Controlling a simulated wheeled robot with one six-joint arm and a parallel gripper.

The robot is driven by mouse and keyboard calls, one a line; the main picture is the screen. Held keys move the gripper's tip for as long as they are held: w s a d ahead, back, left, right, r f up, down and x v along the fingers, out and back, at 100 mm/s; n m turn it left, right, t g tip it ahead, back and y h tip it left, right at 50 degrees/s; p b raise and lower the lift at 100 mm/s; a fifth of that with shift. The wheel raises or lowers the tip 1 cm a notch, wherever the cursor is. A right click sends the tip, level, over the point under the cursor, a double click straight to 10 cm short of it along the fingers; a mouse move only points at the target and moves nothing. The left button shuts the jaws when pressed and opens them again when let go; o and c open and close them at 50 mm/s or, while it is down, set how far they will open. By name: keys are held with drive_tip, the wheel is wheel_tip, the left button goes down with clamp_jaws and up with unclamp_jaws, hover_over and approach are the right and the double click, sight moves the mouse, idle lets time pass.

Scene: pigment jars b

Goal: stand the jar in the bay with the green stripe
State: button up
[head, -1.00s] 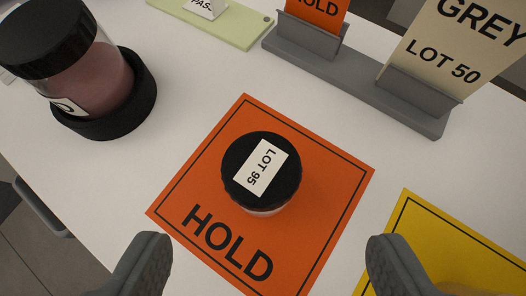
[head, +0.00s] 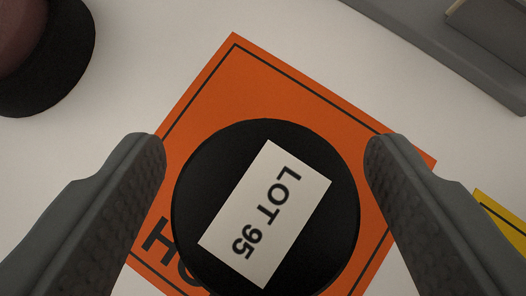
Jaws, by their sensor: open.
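A jar (head: 335,215) with a black lid and a white label reading "LOT 95" stands on the orange mat (head: 240,75). I see it from above, so its body is hidden under the lid. My gripper (head: 265,155) is open, with one finger on each side of the lid. A gap shows between the lid and each finger, and nothing is held. No bay with a green stripe shows in this view.
A larger dark jar (head: 45,75) with reddish contents stands at the upper left. A grey rail (head: 440,45) runs across the upper right. A yellow mat (head: 500,225) edges in at the right. White table lies bare between them.

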drive_tip(key=c, duration=1.2)
drive_tip(key=shift+o, duration=0.2)
drive_tip(key=shift+r, duration=0.15)
